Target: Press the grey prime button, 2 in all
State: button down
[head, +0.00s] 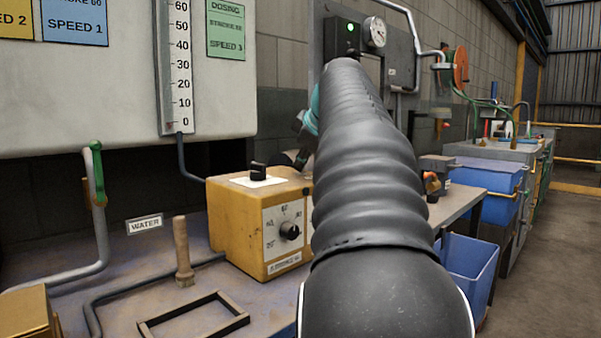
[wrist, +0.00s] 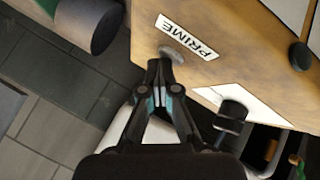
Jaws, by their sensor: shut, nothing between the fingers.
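The grey prime button (wrist: 173,55) is a small round disc on a yellow-brown panel in the wrist view, beside a white label (wrist: 190,38) reading PRIME. My gripper (wrist: 160,84) is shut and empty, its fingertips pointing at the panel close to the button. I cannot tell whether the tips touch it. In the head view the yellow pump box (head: 236,212) stands on the bench, with a black dial on its front and a black knob on top. My arm covers its right side, and the button is not visible there.
A wooden-handled brush (head: 182,252), a dark rectangular frame (head: 195,318) and a WATER sign (head: 144,224) are on the bench left of my arm. A green-handled pipe (head: 97,185) rises at the left. Blue bins (head: 470,268) stand to the right, with open floor beyond.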

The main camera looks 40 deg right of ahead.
aim_at(302, 173)
jog(key=shift+r+p, duration=0.8)
jog(key=shift+p, duration=0.05)
jog(key=shift+r, duration=0.1)
notch_tip(302, 173, up, 3)
jog(key=p, duration=0.2)
jog(key=shift+p, duration=0.35)
jog(key=shift+r+p, duration=0.35)
jog(key=shift+r, duration=0.55)
dwell(1.0)
